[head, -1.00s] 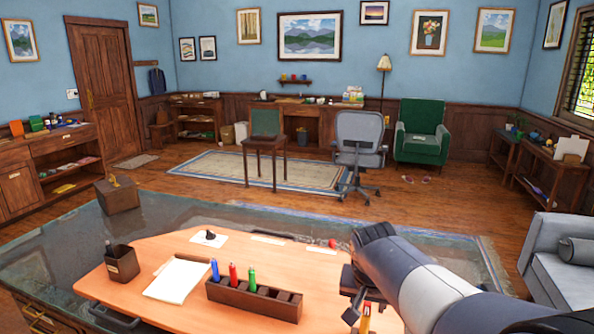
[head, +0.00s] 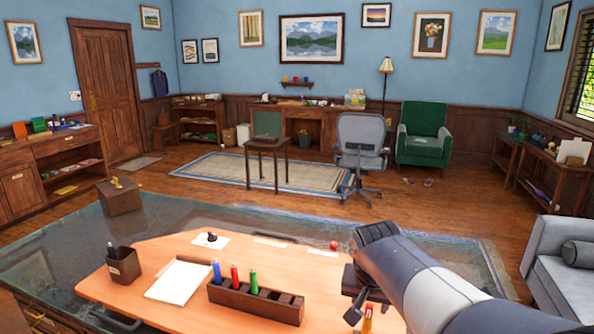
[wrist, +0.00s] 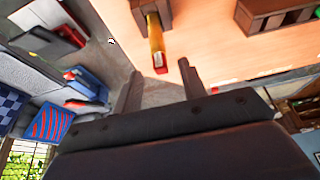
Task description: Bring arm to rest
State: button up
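My gripper (head: 357,312) hangs at the right end of the orange wood desk top, at the end of my white and dark arm. In the wrist view its two fingers (wrist: 160,86) are spread apart with nothing between them, so it is open and empty. A yellow-orange marker-like piece with a red end (wrist: 157,45) shows just beyond the fingertips, in or against a dark holder (wrist: 146,12). In the head view, part of an orange piece (head: 367,318) shows beside the gripper. My arm hides some of the desk's right side.
A dark wooden marker rack (head: 262,304) with blue, red and green markers stands left of my gripper. A paper pad (head: 180,281), a pen cup (head: 123,265) and a small red ball (head: 334,245) are also on the desk. A grey sofa (head: 562,262) is at the right.

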jog(key=v, duration=0.8)
jog(key=x, duration=1)
jog(key=shift+w+r+p, duration=0.15)
jog(key=shift+r+p, duration=0.1)
jog(key=shift+p, duration=0.3)
notch_tip(320, 180, up, 8)
jog(key=p, duration=0.6)
jog(key=shift+f, duration=0.15)
jog(key=shift+w+a+f+b, duration=0.15)
jog(key=shift+w+a+b, duration=0.15)
jog(key=shift+a, duration=0.2)
jog(key=shift+w+a+f+b, duration=0.15)
jog(key=shift+w+a+f, duration=0.05)
jog(key=shift+w+a, duration=0.2)
jog(key=shift+s, duration=0.1)
